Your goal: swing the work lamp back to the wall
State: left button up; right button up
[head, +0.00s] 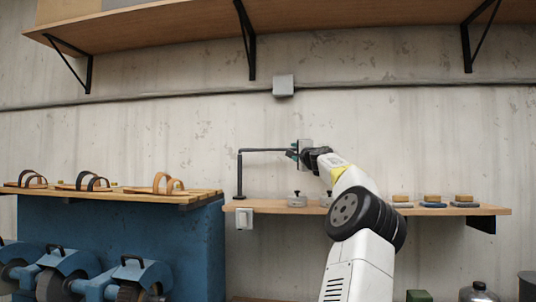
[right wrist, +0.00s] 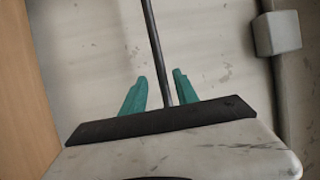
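The work lamp's black post (head: 240,175) stands at the left end of the wall shelf, and its thin arm (head: 265,150) runs right from the post's top. In the head view the arm's right end meets my right gripper (head: 293,153); no lamp head can be made out there. In the right wrist view the dark lamp rod (right wrist: 156,50) passes between the two green fingertips of my right gripper (right wrist: 159,78). The fingers are apart, with gaps showing beside the rod. My left gripper is not in view.
The wooden shelf (head: 270,208) carries grey knobbed weights (head: 297,199) and brushes or blocks (head: 433,201) at right. A bench (head: 120,196) with sandals stands at left, above blue grinding machines (head: 65,270). A grey box (head: 283,86) is on the wall; a high shelf (head: 180,30) runs above.

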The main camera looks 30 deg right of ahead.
jog(key=shift+v, duration=1.65)
jog(key=shift+a, duration=0.2)
